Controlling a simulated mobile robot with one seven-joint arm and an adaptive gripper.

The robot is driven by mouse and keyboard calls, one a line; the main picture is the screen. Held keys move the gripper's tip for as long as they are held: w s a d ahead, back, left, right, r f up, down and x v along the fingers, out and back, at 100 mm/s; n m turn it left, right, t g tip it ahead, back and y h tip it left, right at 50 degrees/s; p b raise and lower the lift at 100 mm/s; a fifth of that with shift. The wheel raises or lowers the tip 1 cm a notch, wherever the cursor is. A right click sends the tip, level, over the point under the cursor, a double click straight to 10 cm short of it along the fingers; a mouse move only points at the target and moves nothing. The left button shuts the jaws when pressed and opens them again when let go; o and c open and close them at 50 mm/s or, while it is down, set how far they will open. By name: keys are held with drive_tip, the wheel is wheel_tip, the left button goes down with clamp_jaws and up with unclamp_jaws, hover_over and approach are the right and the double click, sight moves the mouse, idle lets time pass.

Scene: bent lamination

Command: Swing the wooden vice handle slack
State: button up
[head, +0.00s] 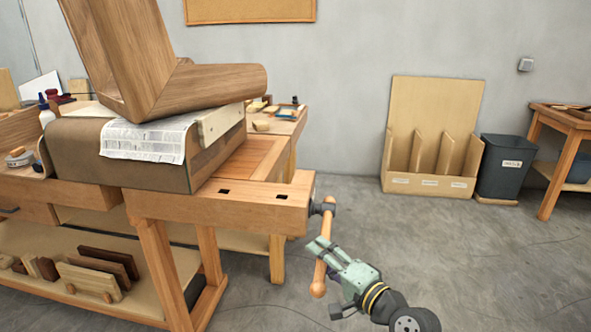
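The wooden vice handle (320,276) is a round bar with knobbed ends. It hangs steeply, leaning slightly, at the right end of the workbench. Its upper end is by the dark vice screw (318,208) on the bench's end face. My gripper (317,246), pale green, reaches in from the lower right with its fingers across the middle of the handle. The fingers hide that part of the bar. I cannot tell whether they are closed on it or only overlap it in this view.
The workbench (250,205) carries a brown curved form (80,150), newspaper (150,140) and a large bent wooden piece (130,60). A plywood rack (430,185) and dark bin (503,165) stand at the wall. Floor around my gripper is clear.

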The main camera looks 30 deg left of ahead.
drive_tip(key=f+b+v, duration=0.1)
drive_tip(key=v, duration=0.9)
drive_tip(key=a+r+n, duration=0.1)
drive_tip(key=a+r, duration=0.1)
drive_tip(key=w+a+r+t, duration=0.1)
drive_tip(key=a+r, duration=0.2)
drive_tip(key=a+r+n+t+p, duration=0.1)
drive_tip(key=a+r, duration=0.1)
drive_tip(key=r, duration=0.1)
drive_tip(key=shift+w+a+r+n+y, duration=0.1)
drive_tip(key=shift+w+a+n+y, duration=0.1)
drive_tip(key=shift+n+y, duration=0.15)
drive_tip(key=s+a+r+n+t+y+p, duration=0.1)
drive_tip(key=s+a+r+n+y, duration=0.1)
drive_tip(key=a+r, duration=0.5)
wheel_tip(320, 180, up, 3)
drive_tip(key=shift+a+f+n, duration=0.2)
drive_tip(key=shift+n, duration=0.45)
drive_tip(key=shift+s+t, duration=0.1)
drive_tip(key=shift+t, duration=0.2)
drive_tip(key=shift+c, duration=0.4)
